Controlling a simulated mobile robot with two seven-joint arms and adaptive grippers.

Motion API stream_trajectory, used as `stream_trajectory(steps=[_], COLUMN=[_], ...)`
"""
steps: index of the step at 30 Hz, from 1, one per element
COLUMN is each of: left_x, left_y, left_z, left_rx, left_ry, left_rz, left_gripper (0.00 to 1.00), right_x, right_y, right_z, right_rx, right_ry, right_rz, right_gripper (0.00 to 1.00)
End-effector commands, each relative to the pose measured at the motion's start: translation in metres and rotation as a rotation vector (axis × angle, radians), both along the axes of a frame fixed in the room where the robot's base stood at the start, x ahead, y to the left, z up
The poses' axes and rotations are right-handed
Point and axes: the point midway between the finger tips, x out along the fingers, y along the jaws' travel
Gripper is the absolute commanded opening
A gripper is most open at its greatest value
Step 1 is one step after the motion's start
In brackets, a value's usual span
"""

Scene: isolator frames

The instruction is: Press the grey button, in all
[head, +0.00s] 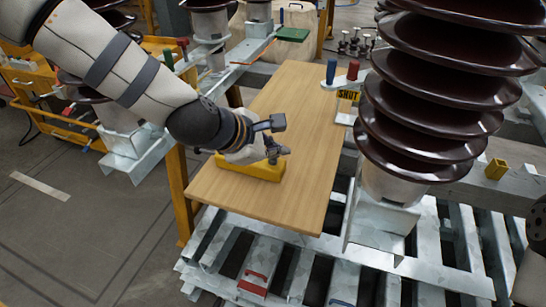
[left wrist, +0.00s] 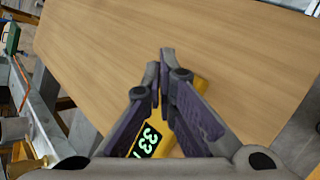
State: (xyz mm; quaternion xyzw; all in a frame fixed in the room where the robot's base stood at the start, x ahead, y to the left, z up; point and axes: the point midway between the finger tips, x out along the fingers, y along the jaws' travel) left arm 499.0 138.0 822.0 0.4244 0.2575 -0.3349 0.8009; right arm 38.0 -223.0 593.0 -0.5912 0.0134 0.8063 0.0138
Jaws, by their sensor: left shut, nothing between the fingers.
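A yellow device (head: 248,170) lies on a wooden board near its left edge. In the left wrist view the yellow device (left wrist: 200,84) is partly covered by my fingers, and its lit display (left wrist: 148,140) shows green-white digits, partly hidden. I cannot make out a grey button; the fingers hide much of the device's face. My left gripper (head: 277,152) is over the device, shut and empty, its fingertips close together in the left wrist view (left wrist: 166,56). I cannot tell whether they touch the device. My right gripper is out of view.
The wooden board (head: 290,110) is otherwise largely clear. A stack of dark ribbed insulators (head: 440,90) stands to its right. Metal beams (head: 380,265) lie below in front.

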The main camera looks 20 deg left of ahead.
Motion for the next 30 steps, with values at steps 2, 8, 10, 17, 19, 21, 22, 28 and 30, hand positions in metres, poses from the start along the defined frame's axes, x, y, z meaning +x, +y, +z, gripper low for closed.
stream_trajectory(steps=[2, 8, 10, 17, 19, 21, 22, 28, 30], left_x=[0.000, 0.000, 0.000, 0.000, 0.000, 0.000, 0.000, 0.000, 0.000], left_y=[0.000, 0.000, 0.000, 0.000, 0.000, 0.000, 0.000, 0.000, 0.000], left_z=[-0.002, -0.004, -0.005, -0.007, -0.007, -0.007, -0.007, -0.002, 0.003], left_rx=[0.000, 0.000, 0.000, 0.000, 0.000, 0.000, 0.000, 0.000, 0.000], left_ry=[0.001, 0.002, 0.002, 0.001, 0.001, 0.001, 0.001, -0.001, -0.003], left_rz=[-0.001, 0.001, 0.001, 0.001, 0.001, 0.001, 0.001, 0.001, 0.002], left_gripper=[0.00, 0.00, 0.00, 0.00, 0.00, 0.00, 0.00, 0.00, 0.00], right_x=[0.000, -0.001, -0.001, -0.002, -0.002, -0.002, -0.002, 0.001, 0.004], right_y=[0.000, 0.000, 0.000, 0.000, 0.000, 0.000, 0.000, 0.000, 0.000], right_z=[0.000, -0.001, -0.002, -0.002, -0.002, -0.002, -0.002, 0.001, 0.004], right_rx=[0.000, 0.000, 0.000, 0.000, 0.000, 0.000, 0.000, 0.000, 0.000], right_ry=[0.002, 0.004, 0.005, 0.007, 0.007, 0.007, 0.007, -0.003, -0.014], right_rz=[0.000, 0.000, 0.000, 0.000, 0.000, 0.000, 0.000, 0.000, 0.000], right_gripper=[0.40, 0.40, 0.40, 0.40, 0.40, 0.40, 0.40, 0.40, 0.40])
